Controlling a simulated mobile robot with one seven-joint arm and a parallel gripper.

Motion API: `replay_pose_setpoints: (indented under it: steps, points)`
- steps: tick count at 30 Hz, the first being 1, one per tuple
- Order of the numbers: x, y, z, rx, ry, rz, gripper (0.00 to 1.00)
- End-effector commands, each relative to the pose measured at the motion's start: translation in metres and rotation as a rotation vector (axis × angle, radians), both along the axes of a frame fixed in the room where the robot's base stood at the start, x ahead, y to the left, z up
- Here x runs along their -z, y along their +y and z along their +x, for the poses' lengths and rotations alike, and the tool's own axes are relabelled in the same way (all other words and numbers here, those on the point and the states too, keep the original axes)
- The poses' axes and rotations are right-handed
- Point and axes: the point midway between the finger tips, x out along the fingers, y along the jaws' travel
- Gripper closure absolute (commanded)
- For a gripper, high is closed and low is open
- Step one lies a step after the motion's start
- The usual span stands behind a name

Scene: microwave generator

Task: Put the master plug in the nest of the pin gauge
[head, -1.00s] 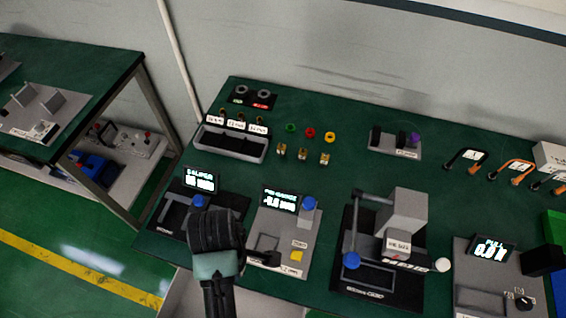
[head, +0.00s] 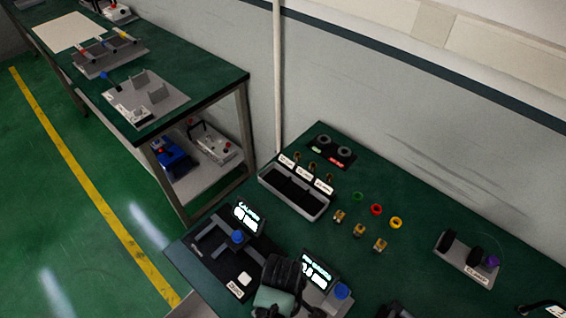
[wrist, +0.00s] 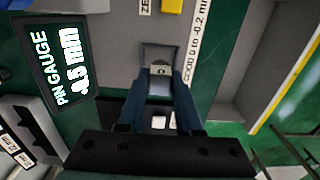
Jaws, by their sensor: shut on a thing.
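The pin gauge is a grey station whose tilted black display (wrist: 62,75) reads about -4.5 mm in the wrist view; that display also shows in the head view (head: 318,268). Its nest (wrist: 160,52) appears as a small dark-grey recess beyond my fingertips. My gripper (wrist: 160,80) is shut on a small pale metal piece (wrist: 161,70) marked with a dark spot, seemingly the master plug. The plug is at the nest's near edge in the picture; I cannot tell whether it touches. In the head view my dark wrist (head: 280,285) covers the fingertips and nest.
The caliper station (head: 215,250) stands left of the pin gauge. A black-lined tray (head: 295,192), coloured rings (head: 376,209) and brass pieces (head: 359,230) lie behind. A grey fixture (head: 467,258) stands to the right.

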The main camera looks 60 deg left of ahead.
Motion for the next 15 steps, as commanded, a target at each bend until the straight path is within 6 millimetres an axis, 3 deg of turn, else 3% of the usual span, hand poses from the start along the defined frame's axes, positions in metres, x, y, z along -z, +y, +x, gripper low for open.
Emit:
replay_pose_setpoints:
  steps: [5,15]
  points:
    - [0.019,0.001,0.000,-0.001,0.000,0.000,1.00]
    - [0.022,0.001,0.000,0.000,-0.001,0.001,1.00]
